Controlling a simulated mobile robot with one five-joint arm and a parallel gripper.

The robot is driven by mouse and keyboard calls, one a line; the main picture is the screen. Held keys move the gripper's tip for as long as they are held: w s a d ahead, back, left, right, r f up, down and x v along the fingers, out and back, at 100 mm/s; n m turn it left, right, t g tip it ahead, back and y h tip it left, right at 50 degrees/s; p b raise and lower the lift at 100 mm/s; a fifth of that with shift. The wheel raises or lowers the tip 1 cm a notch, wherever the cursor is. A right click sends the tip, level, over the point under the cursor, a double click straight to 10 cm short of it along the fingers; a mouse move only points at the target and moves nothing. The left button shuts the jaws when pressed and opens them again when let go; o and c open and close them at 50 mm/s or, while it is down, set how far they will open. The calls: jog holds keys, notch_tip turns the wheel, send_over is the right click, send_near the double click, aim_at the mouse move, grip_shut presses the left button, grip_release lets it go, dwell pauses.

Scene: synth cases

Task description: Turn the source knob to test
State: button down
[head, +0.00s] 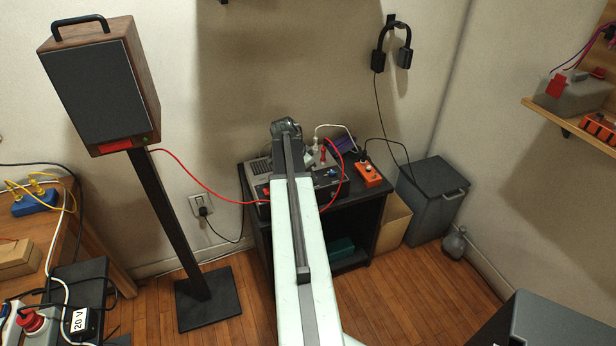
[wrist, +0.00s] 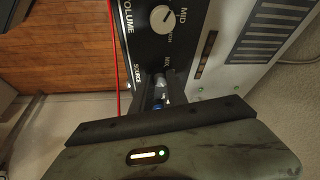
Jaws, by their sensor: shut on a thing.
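The black control panel (wrist: 140,45) of a device fills the upper middle of the wrist view, with printed labels VOLUME, MID and SOURCE. My gripper (wrist: 158,86) reaches onto the panel beside the SOURCE label and is shut on the source knob. Only small grey and blue bits show between the dark fingers, so the knob's pointer and setting cannot be read. A white MID knob (wrist: 165,18) stands free farther up. In the head view the device (head: 330,182) sits on a black cabinet, partly behind my arm; my fingertips are hidden there.
An orange box (head: 368,173) with a cable stands right of the device on the cabinet (head: 345,218). A red cable (head: 205,187) runs from the speaker (head: 100,85) to the device. Grey bin (head: 433,200) is at right; a headphone cord hangs above.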

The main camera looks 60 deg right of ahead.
jog(key=shift+w+a, duration=0.1)
jog(key=shift+w, duration=0.1)
jog(key=c, duration=1.3)
grip_release()
jog(key=p+v, duration=0.7)
jog(key=shift+a+r, duration=0.2)
jog(key=shift+r, duration=0.15)
